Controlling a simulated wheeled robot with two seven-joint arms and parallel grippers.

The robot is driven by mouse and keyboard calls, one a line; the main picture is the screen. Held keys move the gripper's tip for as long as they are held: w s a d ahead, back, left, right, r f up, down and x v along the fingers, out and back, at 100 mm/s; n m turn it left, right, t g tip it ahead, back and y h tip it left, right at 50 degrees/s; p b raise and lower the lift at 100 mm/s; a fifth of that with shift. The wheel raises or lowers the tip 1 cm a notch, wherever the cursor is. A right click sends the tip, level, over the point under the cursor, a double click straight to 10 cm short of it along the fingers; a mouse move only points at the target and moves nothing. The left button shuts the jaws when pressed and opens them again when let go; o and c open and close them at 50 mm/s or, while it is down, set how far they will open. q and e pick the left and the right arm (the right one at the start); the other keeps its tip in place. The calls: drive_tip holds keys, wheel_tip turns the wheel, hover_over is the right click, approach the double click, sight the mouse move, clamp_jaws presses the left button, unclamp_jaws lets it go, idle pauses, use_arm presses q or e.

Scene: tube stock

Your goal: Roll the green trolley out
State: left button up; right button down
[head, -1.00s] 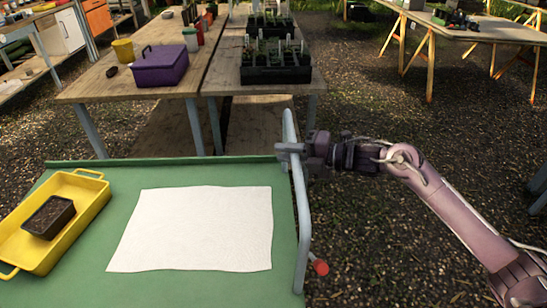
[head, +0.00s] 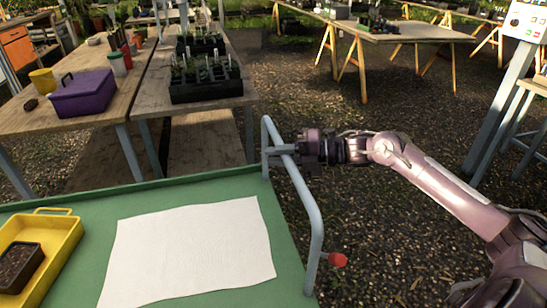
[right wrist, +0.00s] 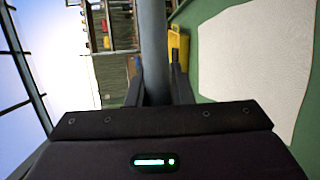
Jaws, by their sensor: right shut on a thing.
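The green trolley (head: 190,188) fills the lower left of the head view, its top close to me. In the right wrist view the handle (right wrist: 153,50) passes between the two fingers (right wrist: 158,85). A white sheet (head: 190,245) and a yellow tray (head: 62,235) holding a small dark pot (head: 18,265) rest on the trolley top. My left gripper is not in view.
Wooden tables beyond the trolley's far edge carry a purple box (head: 83,95), a yellow pot (head: 43,80) and black seedling trays (head: 205,82). A trestle table (head: 400,32) stands at the back right. A grey post with a control panel (head: 524,22) is at right. Gravel ground (head: 390,115) lies open between.

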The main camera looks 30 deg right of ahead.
drive_tip(key=shift+f, duration=0.1)
drive_tip(key=c, duration=1.3)
unclamp_jaws()
drive_tip(key=v, duration=0.7)
drive_tip(key=shift+s+d, duration=0.25)
drive_tip(key=shift+d, duration=0.05)
